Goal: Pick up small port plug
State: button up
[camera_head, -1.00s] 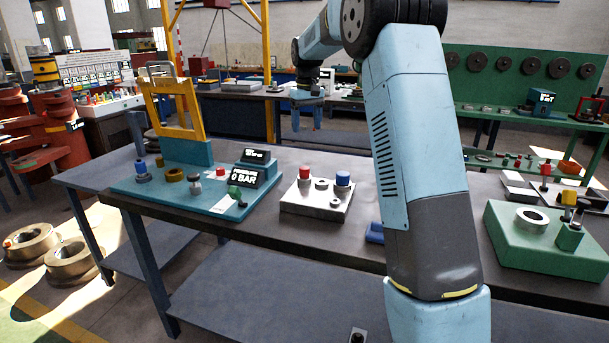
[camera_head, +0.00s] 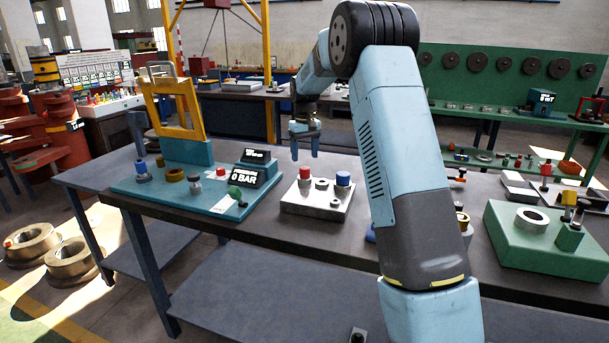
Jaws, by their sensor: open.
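My gripper (camera_head: 305,155) is open and empty, pointing down above the back edge of a light metal block (camera_head: 301,208) on the workbench. On this block stand a red-topped plug (camera_head: 305,173), a blue-topped plug (camera_head: 343,178) and small grey metal pieces, one near the front (camera_head: 336,202). The fingertips hang just above the red top in the picture; how far behind it they are is hard to tell. Which piece is the small port plug cannot be told for certain. My arm covers the bench right of the block.
The teal plate (camera_head: 150,188) on the left bears a yellow frame (camera_head: 187,132), a "0 BAR" display (camera_head: 242,177) and several small fittings. A green block (camera_head: 510,240) with a metal ring stands on the right. The dark bench top (camera_head: 262,222) is bare in front of the metal block.

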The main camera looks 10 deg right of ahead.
aim_at(305, 167)
jog(key=shift+s+a+f, duration=0.1)
jog(key=shift+s+f, duration=0.05)
jog(key=shift+f, duration=2.45)
jog(key=shift+c, duration=0.4)
grip_shut()
